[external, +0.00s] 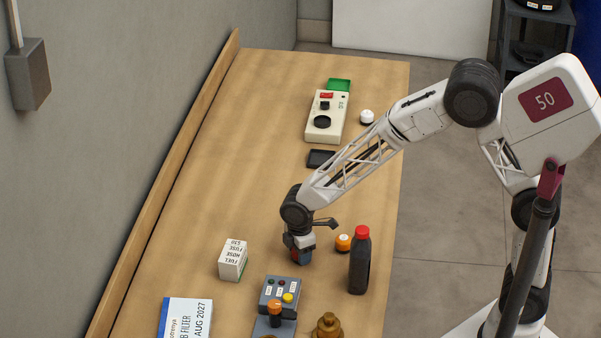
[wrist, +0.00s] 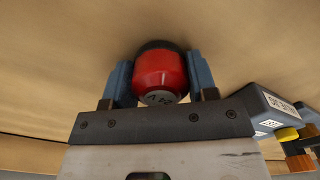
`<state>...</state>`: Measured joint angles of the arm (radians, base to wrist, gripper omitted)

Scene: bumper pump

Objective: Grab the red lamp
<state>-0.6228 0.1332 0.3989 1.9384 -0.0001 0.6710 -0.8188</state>
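The red lamp (wrist: 160,72) is a rounded red piece with a dark band and a pale marked end. In the wrist view it sits between the two blue fingers of my gripper (wrist: 161,82), which press close against it on both sides with no clear gap. In the external view my gripper (external: 298,255) points down low over the wooden table, and only a bit of red shows between its fingers. The rest of the lamp is hidden there. I cannot tell whether the lamp touches the table.
A dark bottle with a red cap (external: 360,262) and an orange lamp (external: 343,243) stand just right. A white box (external: 233,260) is left. A grey button box (external: 281,292) is in front. A beige control box (external: 326,117) is farther back. The table's middle left is clear.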

